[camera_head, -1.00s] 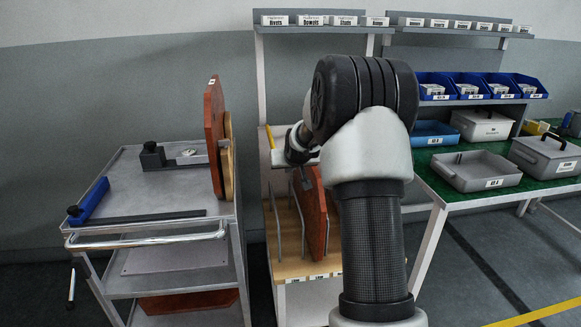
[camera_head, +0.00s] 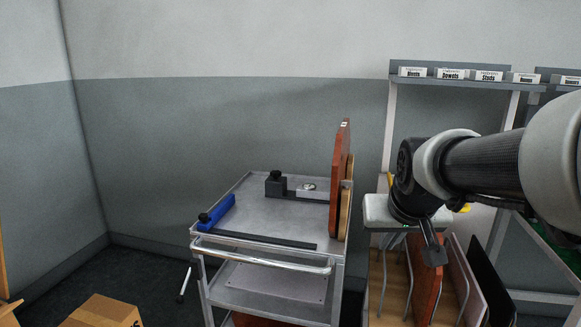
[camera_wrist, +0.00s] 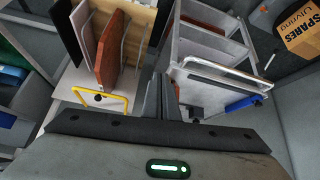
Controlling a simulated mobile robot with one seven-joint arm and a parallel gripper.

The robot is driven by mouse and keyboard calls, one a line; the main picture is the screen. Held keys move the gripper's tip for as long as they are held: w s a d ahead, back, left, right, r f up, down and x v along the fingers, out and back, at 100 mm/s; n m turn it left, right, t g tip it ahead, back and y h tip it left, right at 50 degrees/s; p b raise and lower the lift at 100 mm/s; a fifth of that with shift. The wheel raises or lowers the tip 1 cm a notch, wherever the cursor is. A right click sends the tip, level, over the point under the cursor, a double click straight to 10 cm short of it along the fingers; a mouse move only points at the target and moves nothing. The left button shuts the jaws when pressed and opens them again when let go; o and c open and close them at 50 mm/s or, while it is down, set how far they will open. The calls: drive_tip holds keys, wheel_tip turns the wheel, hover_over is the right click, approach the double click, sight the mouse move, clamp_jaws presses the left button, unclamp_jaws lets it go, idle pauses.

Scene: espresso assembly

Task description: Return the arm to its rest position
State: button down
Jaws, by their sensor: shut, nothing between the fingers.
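My gripper (camera_wrist: 158,98) shows in the wrist view with its two dark fingers together and nothing between them. Its grey body fills the bottom of that view. In the head view my arm comes in from the right edge and its dark wrist hangs over the rack of upright boards. I cannot make out the fingertips clearly there. The rack holds a reddish-brown board (camera_head: 424,280) and a black board (camera_head: 490,285). The reddish-brown board also stands left of the fingers in the wrist view (camera_wrist: 109,50).
A grey trolley (camera_head: 265,215) stands left of the rack. It carries a blue bar tool (camera_head: 216,214), a black block (camera_head: 275,184) and an upright red board (camera_head: 339,185). A labelled shelf (camera_head: 455,82) is behind. A cardboard box (camera_head: 103,312) is on the floor at lower left.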

drive_tip(key=s+a+f+n+g+y, duration=0.1)
drive_tip(key=s+a, duration=0.1)
drive_tip(key=s, duration=0.7)
drive_tip(key=s+a+f, duration=0.1)
drive_tip(key=s+a, duration=0.2)
drive_tip(key=s, duration=0.6)
wheel_tip(320, 180, up, 27)
drive_tip(key=p, duration=2.7)
drive_tip(key=shift+s+f+g, duration=0.2)
drive_tip(key=shift+g, duration=0.1)
drive_tip(key=shift+d, duration=0.2)
